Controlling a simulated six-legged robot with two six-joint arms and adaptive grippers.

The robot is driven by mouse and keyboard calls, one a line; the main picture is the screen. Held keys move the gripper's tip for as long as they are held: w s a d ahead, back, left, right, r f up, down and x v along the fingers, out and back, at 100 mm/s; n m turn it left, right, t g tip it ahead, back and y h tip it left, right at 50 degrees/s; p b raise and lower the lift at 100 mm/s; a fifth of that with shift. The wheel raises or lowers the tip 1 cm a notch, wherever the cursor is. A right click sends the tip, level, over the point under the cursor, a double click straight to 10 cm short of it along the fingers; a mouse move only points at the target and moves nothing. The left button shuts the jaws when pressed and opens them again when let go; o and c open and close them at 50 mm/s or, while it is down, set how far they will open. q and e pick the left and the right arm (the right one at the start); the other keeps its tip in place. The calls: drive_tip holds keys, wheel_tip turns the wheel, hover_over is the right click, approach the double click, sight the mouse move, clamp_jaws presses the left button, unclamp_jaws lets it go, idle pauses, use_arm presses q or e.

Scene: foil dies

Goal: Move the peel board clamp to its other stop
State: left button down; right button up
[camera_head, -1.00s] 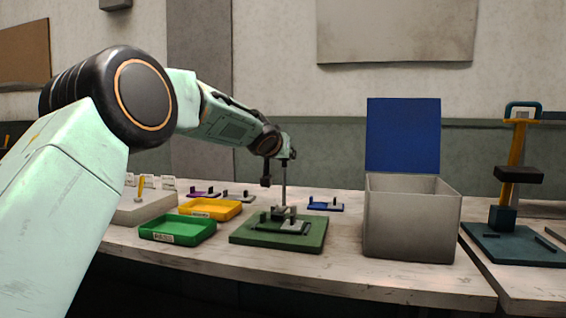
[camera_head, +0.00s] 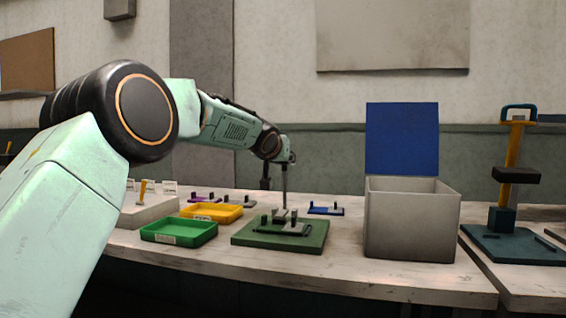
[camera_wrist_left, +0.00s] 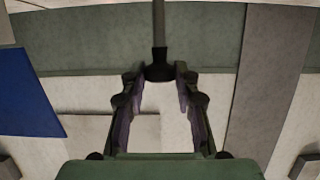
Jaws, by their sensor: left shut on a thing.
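The peel board is a green board (camera_head: 250,240) in the middle of the table, with a dark raised plate and small grey and dark blocks on it. The clamp's thin dark rod (camera_head: 285,188) rises nearly upright from the board. My left gripper (camera_head: 287,162) is at the rod's top, above the board. In the left wrist view, the gripper (camera_wrist_left: 160,76) is shut on a dark knob (camera_wrist_left: 159,65) at the end of the rod (camera_wrist_left: 159,22). The clamp's foot is small, and its exact stop is hard to tell. My right gripper is not in view.
A green tray (camera_head: 180,242) and yellow tray (camera_head: 222,220) lie left of the board. A grey box (camera_head: 412,232) with a raised blue lid (camera_head: 402,140) stands close on its right. A blue piece (camera_head: 320,210) lies behind.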

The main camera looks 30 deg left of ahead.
use_arm(q)
drive_tip(key=shift+f, duration=0.65)
drive_tip(key=c, duration=1.4)
unclamp_jaws()
drive_tip(key=shift+s, duration=0.1)
drive_tip(key=o, duration=0.4)
drive_tip(key=shift+s+d+r, duration=0.1)
drive_tip(key=shift+s+r, duration=0.2)
drive_tip(key=shift+r, duration=0.2)
drive_tip(key=shift+w+f, duration=0.15)
drive_tip(key=shift+w, duration=0.1)
drive_tip(key=v, duration=1.2)
